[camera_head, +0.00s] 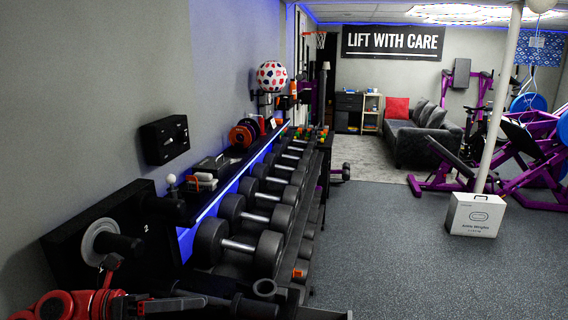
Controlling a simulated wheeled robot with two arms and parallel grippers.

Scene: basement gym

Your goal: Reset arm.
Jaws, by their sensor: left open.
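My left arm comes in at the bottom left corner with red and black links. My left gripper (188,298) is at the bottom edge, in front of the near end of the dumbbell rack (312,225). It is open, and I see nothing held in it. Its dark fingers are hard to tell apart from the dark rack behind, and the bottom edge cuts off part of the arm. My right gripper is not in view.
Several black dumbbells (240,247) line the rack along the left wall. A black wall-side unit (70,255) with a grey disc stands close beyond my left arm. A white box (474,215) sits by a pole (499,110).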

